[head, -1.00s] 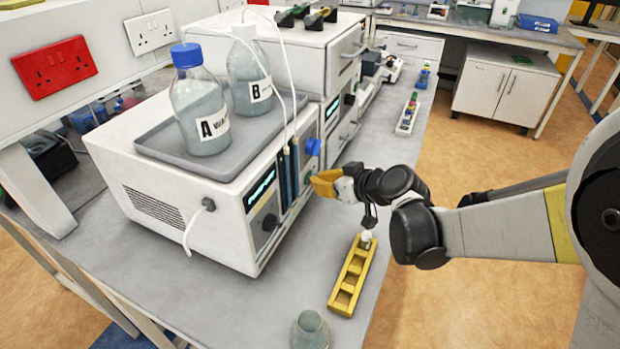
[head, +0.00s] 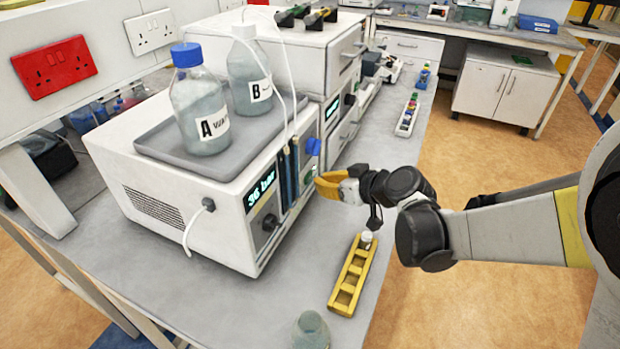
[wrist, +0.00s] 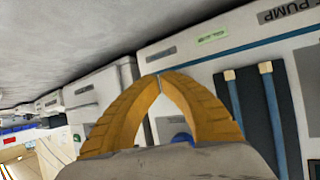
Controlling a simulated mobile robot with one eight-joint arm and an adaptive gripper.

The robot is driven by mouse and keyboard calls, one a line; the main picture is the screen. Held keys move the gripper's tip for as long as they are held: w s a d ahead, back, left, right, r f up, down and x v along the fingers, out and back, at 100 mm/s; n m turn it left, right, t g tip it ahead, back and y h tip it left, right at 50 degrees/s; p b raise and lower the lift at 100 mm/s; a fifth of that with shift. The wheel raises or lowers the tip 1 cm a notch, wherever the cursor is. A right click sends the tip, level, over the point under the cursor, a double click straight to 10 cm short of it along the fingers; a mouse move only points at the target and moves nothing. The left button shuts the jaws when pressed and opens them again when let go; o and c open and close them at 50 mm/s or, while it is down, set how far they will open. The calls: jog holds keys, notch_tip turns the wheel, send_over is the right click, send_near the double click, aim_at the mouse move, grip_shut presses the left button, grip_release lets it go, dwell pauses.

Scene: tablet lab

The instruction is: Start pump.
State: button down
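The pump (head: 190,215) is a white box on the grey bench in the head view. Its green display (head: 261,190) reads what looks like "36 bar". A black knob (head: 270,223) sits below the display, and a blue knob (head: 313,146) sticks out at the right of the front. My gripper (head: 320,184), with orange fingers, is just in front of the pump's right side. In the wrist view its fingertips (wrist: 158,77) meet with nothing between them. The pump's front (wrist: 205,75) lies behind the fingers, seen tilted, with its label partly cut off.
Bottles A (head: 205,110) and B (head: 250,75) stand in a grey tray (head: 160,143) on the pump. A yellow rack (head: 345,298) holding a white-capped vial lies below my gripper. A glass bottle (head: 311,330) stands at the front edge. White instruments stand behind the pump.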

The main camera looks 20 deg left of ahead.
jog(key=shift+s+d, duration=0.2)
jog(key=shift+d, duration=2.75)
